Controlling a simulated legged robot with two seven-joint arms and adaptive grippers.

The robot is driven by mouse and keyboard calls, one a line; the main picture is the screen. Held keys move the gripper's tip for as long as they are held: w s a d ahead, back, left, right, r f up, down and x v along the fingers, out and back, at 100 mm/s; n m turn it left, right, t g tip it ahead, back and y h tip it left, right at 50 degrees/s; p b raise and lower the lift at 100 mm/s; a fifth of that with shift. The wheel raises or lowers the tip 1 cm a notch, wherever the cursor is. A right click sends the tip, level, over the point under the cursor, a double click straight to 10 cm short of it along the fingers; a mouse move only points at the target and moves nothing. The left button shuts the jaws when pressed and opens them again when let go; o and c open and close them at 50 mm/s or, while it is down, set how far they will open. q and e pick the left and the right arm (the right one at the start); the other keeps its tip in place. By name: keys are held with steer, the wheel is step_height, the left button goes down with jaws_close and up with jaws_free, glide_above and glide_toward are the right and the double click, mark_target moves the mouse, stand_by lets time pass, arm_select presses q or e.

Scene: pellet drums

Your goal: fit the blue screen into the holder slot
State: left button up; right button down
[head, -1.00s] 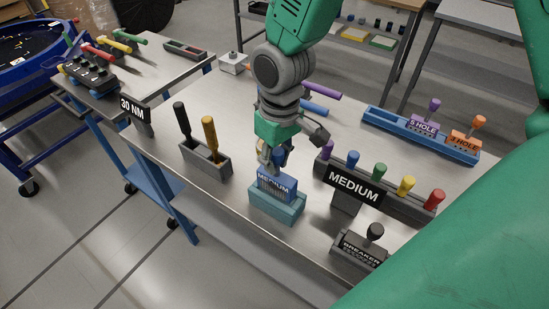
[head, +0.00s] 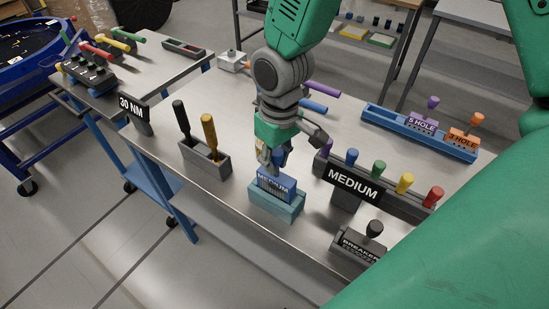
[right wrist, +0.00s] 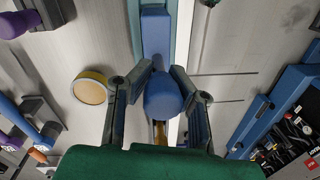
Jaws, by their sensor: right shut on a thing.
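The blue screen (head: 277,185), labelled MEDIUM, is upright at the teal holder (head: 276,208) near the table's front edge. Its lower edge meets the holder's top, and I cannot tell how deep it sits in the slot. My right gripper (head: 274,160) is above it, shut on the screen's blue knob. In the right wrist view the knob (right wrist: 164,97) is between the two fingers (right wrist: 160,88), with the top of the screen (right wrist: 156,35) beyond it. The slot itself is hidden. My left gripper is not in view.
A grey holder (head: 213,165) with black and yellow handles stands to the left. A grey rack with a MEDIUM sign (head: 353,184) and coloured knobs is close on the right. The BREAKER block (head: 358,246) is front right. A blue tray (head: 420,135) lies at the back right.

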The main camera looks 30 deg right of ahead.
steer(key=shift+f, duration=0.45)
steer(key=c, duration=1.4)
jaws_free()
steer(key=shift+r, duration=0.15)
steer(key=r, duration=1.1)
steer(key=shift+w+d+r, duration=0.2)
steer(key=shift+d+r, duration=0.15)
steer(key=shift+d, duration=0.05)
